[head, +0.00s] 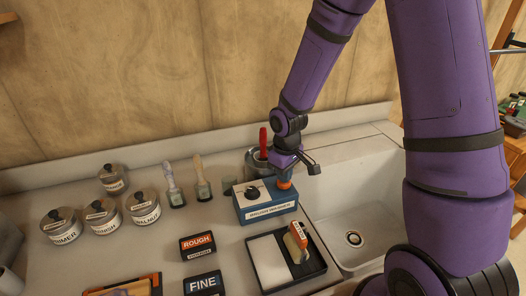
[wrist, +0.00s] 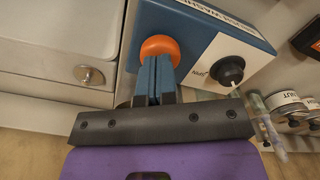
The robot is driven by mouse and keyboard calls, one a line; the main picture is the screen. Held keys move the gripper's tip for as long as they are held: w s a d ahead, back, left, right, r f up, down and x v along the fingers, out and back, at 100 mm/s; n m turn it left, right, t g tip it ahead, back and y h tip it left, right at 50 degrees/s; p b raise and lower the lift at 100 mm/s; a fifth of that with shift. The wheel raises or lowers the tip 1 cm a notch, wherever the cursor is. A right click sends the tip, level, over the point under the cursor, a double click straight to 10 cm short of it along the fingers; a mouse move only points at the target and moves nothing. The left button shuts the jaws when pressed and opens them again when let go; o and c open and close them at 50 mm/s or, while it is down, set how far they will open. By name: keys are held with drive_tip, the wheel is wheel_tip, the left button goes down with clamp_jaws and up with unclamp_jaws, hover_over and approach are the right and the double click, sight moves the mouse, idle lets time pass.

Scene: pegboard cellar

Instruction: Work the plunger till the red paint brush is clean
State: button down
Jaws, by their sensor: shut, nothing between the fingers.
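The red paint brush (head: 263,139) stands handle up in a round grey pot (head: 252,158) behind the blue box; its bristles are hidden. The blue box (head: 266,211) has a pale top, a black knob (head: 252,192) and an orange plunger (head: 284,183) at its right end. In the wrist view the plunger (wrist: 159,46) is a round orange cap on the box (wrist: 146,20), with the knob (wrist: 230,70) beside it. My gripper (wrist: 158,60) is shut and empty, its fingertips at the plunger's cap; I cannot tell whether they touch or press it.
The sink (head: 375,205) lies right of the box. A black tray (head: 262,235) with an orange-and-white block (head: 297,240) sits in front.

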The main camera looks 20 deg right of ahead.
drive_tip(key=shift+r, duration=1.75)
drive_tip(key=shift+r, duration=3)
drive_tip(key=s+d+r+m+t, duration=0.2)
drive_tip(key=s+r+m, duration=0.1)
drive_tip(key=s+r, duration=0.7)
drive_tip(key=s+d+r+m+t, duration=0.2)
drive_tip(key=s+r+m+t, duration=0.1)
drive_tip(key=s+r, duration=0.8)
drive_tip(key=shift+s+d+r, duration=0.25)
drive_tip(key=shift+s+d, duration=0.1)
drive_tip(key=shift+s, duration=0.1)
idle(0.7)
